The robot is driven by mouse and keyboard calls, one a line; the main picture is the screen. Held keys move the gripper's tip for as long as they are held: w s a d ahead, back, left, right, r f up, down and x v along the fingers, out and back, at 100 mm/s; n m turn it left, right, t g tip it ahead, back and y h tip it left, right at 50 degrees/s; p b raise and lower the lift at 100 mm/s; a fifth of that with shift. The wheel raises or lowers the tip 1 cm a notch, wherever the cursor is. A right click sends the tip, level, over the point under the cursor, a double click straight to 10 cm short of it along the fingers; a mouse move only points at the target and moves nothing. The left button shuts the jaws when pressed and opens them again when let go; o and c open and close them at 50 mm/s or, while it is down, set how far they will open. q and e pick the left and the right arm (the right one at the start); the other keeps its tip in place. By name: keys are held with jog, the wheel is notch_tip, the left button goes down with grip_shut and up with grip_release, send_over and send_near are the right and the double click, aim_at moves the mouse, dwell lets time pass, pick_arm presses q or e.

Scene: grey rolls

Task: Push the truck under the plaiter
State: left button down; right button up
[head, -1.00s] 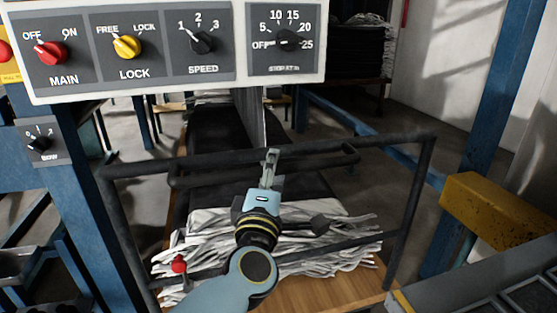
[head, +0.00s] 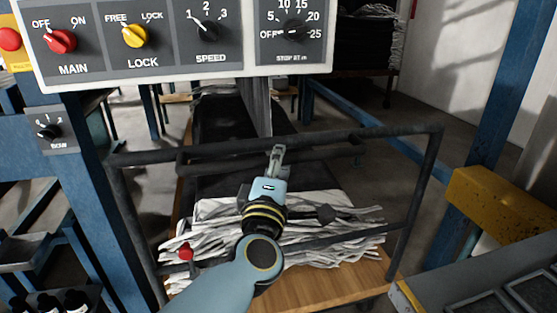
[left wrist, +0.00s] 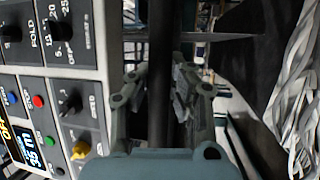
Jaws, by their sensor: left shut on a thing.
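The truck has a wooden deck (head: 310,288) and a black tubular push frame (head: 400,140) standing at its near end. A pile of pale grey, folded cloth (head: 345,235) lies on the deck. My left gripper (head: 278,156) is shut on the top bar of the frame. In the left wrist view the dark bar (left wrist: 161,60) runs between the two fingers (left wrist: 160,95). The plaiter has blue posts (head: 85,190) and a white control panel (head: 180,75). A thin upright plate (head: 257,105) stands beyond the push frame. My right gripper is not in view.
A yellow block (head: 500,210) on a blue post (head: 497,120) is close on the right. A red ball knob (head: 186,252) sits at the pile's left. A dark stack of cloth (head: 362,45) stands far back.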

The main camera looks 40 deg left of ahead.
pick_arm(q)
jog(key=shift+w+a+r, duration=0.3)
jog(key=shift+w+a, duration=0.05)
jog(key=shift+a, duration=0.05)
jog(key=w+a+b, duration=0.6)
jog(key=w+a, duration=1.2)
jog(key=a, duration=0.3)
jog(key=shift+a+f, duration=0.3)
jog(key=shift+f, duration=0.05)
jog(key=shift+w, duration=0.15)
jog(key=c, duration=1.2)
grip_release()
jog(key=shift+w, duration=0.1)
jog(key=shift+o, duration=0.2)
